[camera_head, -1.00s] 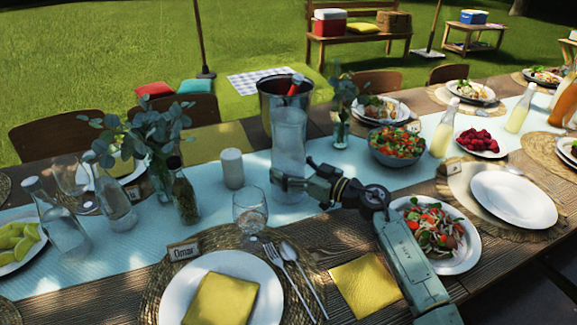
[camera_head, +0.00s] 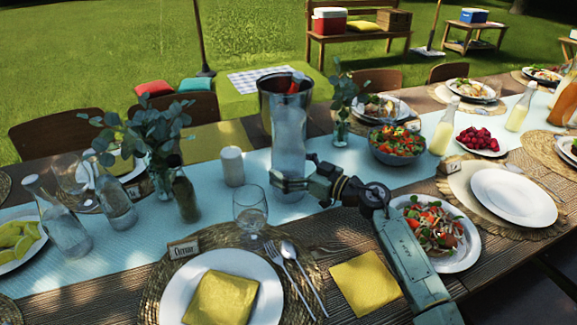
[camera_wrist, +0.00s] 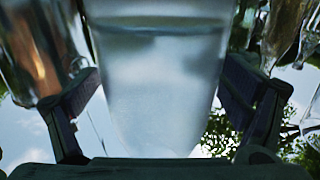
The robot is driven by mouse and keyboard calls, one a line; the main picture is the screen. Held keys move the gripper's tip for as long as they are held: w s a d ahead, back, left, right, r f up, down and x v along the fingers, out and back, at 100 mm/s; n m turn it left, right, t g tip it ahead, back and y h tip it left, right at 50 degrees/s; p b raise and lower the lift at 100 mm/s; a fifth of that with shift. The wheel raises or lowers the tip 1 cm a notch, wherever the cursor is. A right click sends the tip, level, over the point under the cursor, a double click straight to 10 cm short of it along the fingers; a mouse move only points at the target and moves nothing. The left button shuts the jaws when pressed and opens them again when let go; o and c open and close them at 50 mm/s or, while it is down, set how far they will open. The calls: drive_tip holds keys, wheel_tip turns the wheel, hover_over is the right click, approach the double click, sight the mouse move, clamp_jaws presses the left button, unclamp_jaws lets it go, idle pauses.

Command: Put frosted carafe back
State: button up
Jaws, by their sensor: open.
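The frosted carafe (camera_head: 289,145) stands upright on the pale blue runner (camera_head: 325,190), in front of the metal ice bucket (camera_head: 270,100). My gripper (camera_head: 290,184) is low at the carafe, with its fingers around the lower part. In the wrist view the carafe (camera_wrist: 160,85) fills the middle between the two open fingers of my gripper (camera_wrist: 160,105). Narrow gaps show beside its tapering lower outline. The carafe's far side and part of its base are hidden.
A white candle (camera_head: 232,166) and a wine glass (camera_head: 250,208) stand left of the carafe. A salad bowl (camera_head: 396,145) and a small vase with sprigs (camera_head: 341,125) are right of it. A salad plate (camera_head: 440,232) lies close beside my arm.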

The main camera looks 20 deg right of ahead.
drive_tip(key=b+v, duration=0.3)
drive_tip(key=v, duration=0.8)
drive_tip(key=shift+f+b, duration=0.1)
drive_tip(key=shift+b, duration=0.2)
drive_tip(key=shift+s+d, duration=0.25)
drive_tip(key=shift+s, duration=0.2)
